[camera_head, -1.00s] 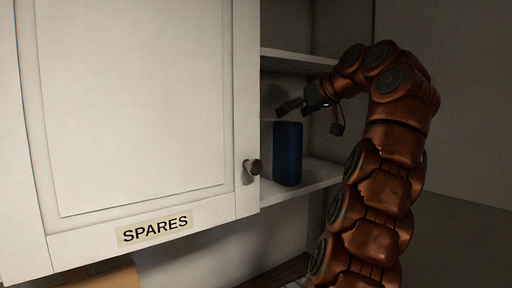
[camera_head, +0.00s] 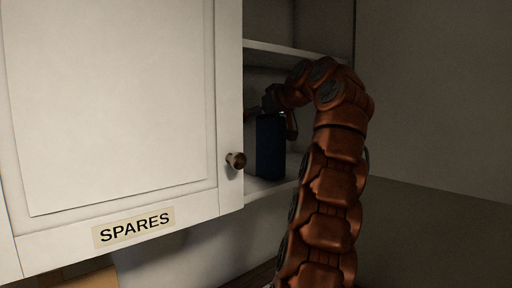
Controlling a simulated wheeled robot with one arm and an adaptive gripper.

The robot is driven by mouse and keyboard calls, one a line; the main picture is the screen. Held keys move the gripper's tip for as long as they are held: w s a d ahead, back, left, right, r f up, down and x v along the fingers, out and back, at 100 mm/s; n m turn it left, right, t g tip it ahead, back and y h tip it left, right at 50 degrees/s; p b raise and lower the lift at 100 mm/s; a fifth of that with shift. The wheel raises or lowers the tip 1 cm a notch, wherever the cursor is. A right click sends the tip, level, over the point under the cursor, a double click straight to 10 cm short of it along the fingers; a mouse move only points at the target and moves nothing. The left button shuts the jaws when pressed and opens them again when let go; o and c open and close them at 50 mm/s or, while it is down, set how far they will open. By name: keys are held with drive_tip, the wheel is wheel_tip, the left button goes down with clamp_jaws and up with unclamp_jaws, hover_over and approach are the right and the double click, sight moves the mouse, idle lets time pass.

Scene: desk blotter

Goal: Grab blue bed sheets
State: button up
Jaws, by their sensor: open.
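A dark blue upright block-like bundle (camera_head: 269,148), the only blue thing in view, stands on the lower shelf of the cabinet, just right of the door's edge. I cannot tell from its look whether it is folded sheets. My gripper (camera_head: 277,122) is at the top of the blue bundle, inside the cabinet. Its fingers are open, one showing to the right of the bundle and one toward the left, partly hidden. I cannot tell whether they touch it.
A white cabinet door (camera_head: 120,105) with a round knob (camera_head: 236,160) and a "SPARES" label (camera_head: 134,227) fills the left. An upper shelf (camera_head: 290,52) runs above my gripper. The lower shelf (camera_head: 270,190) is under the bundle. A plain wall is at the right.

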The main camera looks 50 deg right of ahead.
drive_tip(key=shift+r, duration=0.1)
clamp_jaws()
idle(0.7)
